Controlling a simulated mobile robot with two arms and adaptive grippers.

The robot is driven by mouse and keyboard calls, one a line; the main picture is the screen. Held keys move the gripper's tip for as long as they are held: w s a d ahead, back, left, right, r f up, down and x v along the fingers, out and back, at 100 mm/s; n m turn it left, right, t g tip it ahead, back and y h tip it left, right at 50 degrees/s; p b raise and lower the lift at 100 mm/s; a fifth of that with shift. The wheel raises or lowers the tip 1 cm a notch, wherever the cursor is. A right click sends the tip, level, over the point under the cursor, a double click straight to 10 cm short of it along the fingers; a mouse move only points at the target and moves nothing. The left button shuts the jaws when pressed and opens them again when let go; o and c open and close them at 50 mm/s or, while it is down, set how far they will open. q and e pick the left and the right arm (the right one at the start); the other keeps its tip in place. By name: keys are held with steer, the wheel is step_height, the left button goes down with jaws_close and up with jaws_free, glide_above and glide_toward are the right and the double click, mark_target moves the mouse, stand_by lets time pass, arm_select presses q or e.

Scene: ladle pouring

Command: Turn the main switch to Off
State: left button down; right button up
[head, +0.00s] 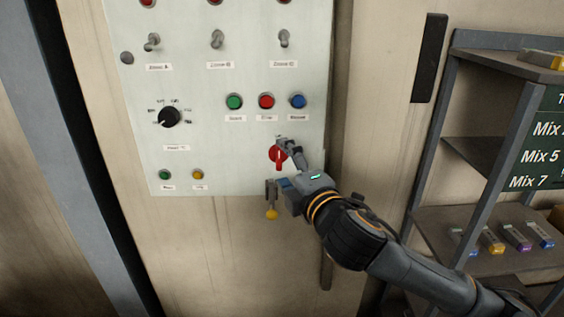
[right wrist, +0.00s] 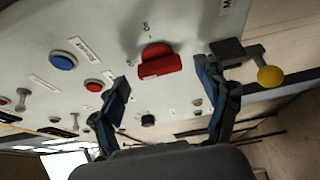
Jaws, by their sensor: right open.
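The main switch, a red rotary knob (head: 278,155), sits at the lower right of the pale control panel, its handle pointing roughly straight down in the head view. In the right wrist view the red knob (right wrist: 158,62) lies ahead of the fingers, with small lettering around it that is hard to read. My right gripper (head: 282,164) is open in front of the knob, one finger above and one below, and partly covers it. In the wrist view the open fingers (right wrist: 165,84) stand on either side of the knob, with no clear contact. My left gripper is out of view.
A lever with a yellow ball (head: 271,213) hangs just below the panel, close to my lower finger. Green, red (head: 266,101) and blue (head: 298,101) buttons sit above the knob. A black dial (head: 169,117) is at left. A shelf (head: 470,215) with small packs stands at right.

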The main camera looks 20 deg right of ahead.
steer(key=s, duration=0.5)
steer(key=shift+s+d, duration=0.3)
steer(key=shift+s, duration=0.05)
